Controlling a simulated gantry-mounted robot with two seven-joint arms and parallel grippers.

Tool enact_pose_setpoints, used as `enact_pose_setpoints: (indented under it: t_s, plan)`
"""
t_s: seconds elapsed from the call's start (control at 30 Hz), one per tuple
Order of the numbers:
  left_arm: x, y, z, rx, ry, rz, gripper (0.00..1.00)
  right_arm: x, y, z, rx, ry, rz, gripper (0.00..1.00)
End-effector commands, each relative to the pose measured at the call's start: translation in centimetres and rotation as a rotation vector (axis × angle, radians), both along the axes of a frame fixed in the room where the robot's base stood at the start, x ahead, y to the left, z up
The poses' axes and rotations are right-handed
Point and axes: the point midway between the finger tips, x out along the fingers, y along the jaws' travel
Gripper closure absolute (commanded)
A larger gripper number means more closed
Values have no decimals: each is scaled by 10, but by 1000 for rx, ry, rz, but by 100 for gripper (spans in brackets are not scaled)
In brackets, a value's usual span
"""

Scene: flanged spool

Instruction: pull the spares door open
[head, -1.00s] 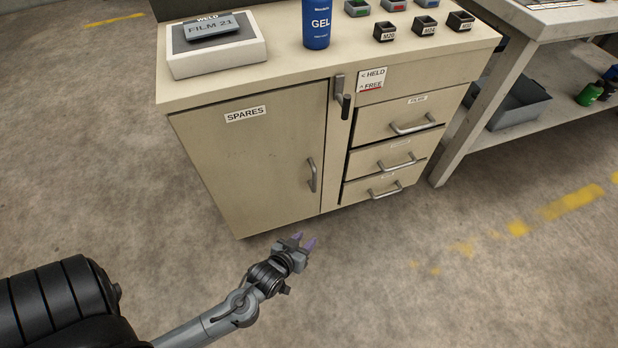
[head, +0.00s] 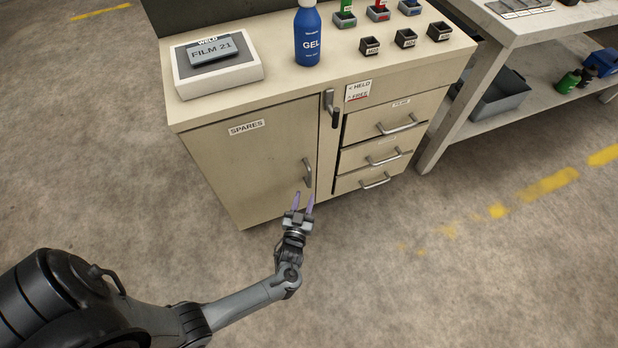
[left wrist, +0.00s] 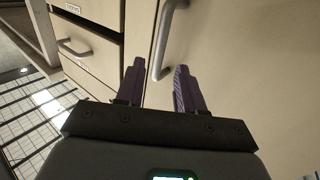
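The spares door (head: 250,165) is the beige left door of the cabinet, labelled SPARES, and it stands shut. Its grey bar handle (head: 307,174) is upright near the door's right edge. A grey latch lever (head: 331,108) sits above, beside a card reading HELD and FREE. My left gripper (head: 304,200) is open, its purple fingers just below and in front of the handle. In the left wrist view the handle (left wrist: 164,45) shows beyond the gap between the two spread fingers (left wrist: 157,88), with nothing between them. My right gripper is in no view.
Three drawers with bar handles (head: 384,158) are right of the door. A blue GEL bottle (head: 308,38), a white box (head: 218,72) and several small bins stand on the cabinet top. A workbench (head: 520,28) stands at right. Floor in front is clear.

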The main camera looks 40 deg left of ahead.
Motion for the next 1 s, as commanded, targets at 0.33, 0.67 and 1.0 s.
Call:
enact_pose_setpoints:
  t_s: [0.33, 0.67, 1.0]
  plan:
    - [50, 28, -2, 1, -4, 0, 63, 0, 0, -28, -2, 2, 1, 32]
    - [73, 40, -1, 0, 0, 0, 63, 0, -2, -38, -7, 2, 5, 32]
    - [75, 41, 0, 0, 0, 0, 66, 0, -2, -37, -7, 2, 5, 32]
